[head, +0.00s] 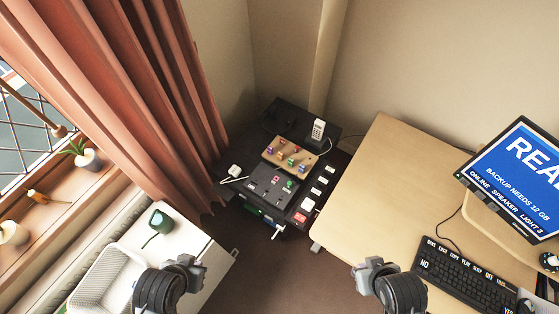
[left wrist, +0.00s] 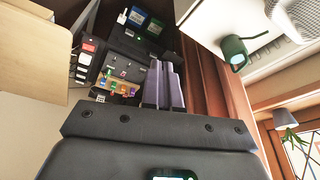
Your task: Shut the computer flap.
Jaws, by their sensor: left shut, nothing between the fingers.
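A black computer unit (head: 262,183) stands low in the corner between the curtain and the desk. It carries switches, a wooden board with coloured pegs (head: 290,155) and a white handset (head: 318,130). It also shows in the left wrist view (left wrist: 118,45), with blue and green items at one end. I cannot pick out its flap for certain. My left gripper (head: 203,271) is shut and empty, in front of the unit above the white cabinet's edge; its fingers (left wrist: 164,84) lie together in the left wrist view. My right gripper (head: 361,272) hangs near the desk's left edge; its finger gap is unclear.
The wooden desk (head: 385,180) at right bears a monitor (head: 515,170) and a black keyboard (head: 465,275). A white cabinet (head: 195,235) at left holds a green cup (head: 160,222) and a white basket (head: 105,280). Red curtains (head: 130,80) hang beside the unit. Dark floor lies open between cabinet and desk.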

